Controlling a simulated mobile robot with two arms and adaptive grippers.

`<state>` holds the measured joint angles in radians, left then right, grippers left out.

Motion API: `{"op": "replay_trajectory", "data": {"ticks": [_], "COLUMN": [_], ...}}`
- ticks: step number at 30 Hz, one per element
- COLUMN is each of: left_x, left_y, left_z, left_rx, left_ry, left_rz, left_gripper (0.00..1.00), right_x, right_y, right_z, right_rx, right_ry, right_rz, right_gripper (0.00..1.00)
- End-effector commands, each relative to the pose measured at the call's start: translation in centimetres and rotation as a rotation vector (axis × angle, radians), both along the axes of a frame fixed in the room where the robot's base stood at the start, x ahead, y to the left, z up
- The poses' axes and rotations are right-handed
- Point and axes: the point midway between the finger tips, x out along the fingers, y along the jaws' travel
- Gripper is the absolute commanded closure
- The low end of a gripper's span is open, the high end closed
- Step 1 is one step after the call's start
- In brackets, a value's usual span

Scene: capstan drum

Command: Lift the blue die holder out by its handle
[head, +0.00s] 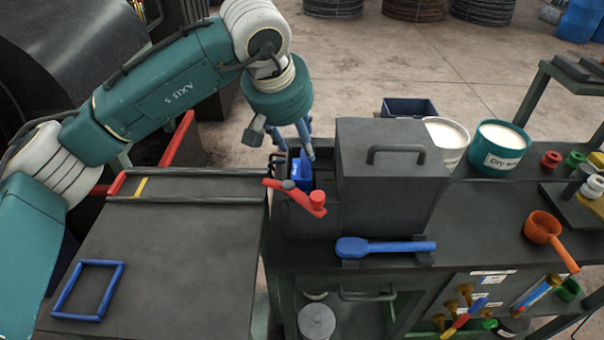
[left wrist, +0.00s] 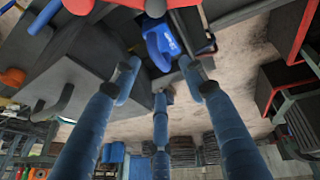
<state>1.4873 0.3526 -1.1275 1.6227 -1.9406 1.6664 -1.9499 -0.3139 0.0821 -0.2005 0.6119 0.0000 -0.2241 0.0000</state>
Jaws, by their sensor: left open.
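The blue die holder (head: 301,171) sits in the narrow open slot of the dark box, left of its lidded part. It also shows in the left wrist view (left wrist: 160,44), just beyond my fingertips, with a blue handle-like part facing me. My left gripper (head: 293,150) is above the die holder, its blue fingers pointing down. In the left wrist view the fingers of my left gripper (left wrist: 160,76) are spread open with nothing between them. The lower part of the die holder is hidden inside the box. My right gripper is out of view.
A red crank lever (head: 300,197) stands close in front of the slot. The dark lidded box (head: 390,185) with a handle rises just to its right. A blue ladle-like tool (head: 385,247) lies in front. A blue frame (head: 88,290) lies on the left table.

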Motion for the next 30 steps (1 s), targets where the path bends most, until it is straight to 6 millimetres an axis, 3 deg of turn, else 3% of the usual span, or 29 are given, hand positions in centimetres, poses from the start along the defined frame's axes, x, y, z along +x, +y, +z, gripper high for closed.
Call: {"op": "replay_trajectory", "data": {"ticks": [5,10,15,21,28,30], "left_x": [0.5,1.6,2.1,2.2,2.1,2.2], "left_y": [-0.5,-1.2,-1.4,-1.4,-1.4,-1.4], "left_z": [-1.1,-3.5,-4.8,-4.9,-4.9,-4.9], "left_rx": [0.001,0.000,0.000,0.000,0.000,0.000], "left_ry": [0.004,0.005,0.000,-0.001,-0.001,-0.001], "left_rz": [0.001,0.001,0.000,0.000,0.000,0.000], "left_gripper": [0.57,0.57,0.57,0.57,1.00,1.00], "right_x": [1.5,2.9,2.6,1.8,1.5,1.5], "right_y": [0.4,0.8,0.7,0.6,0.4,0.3], "right_z": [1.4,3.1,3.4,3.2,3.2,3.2], "right_rx": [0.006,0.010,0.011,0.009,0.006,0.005], "right_ry": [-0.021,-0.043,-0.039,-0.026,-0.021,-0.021], "right_rz": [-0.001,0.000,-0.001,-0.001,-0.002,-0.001], "right_gripper": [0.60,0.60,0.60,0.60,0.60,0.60]}}
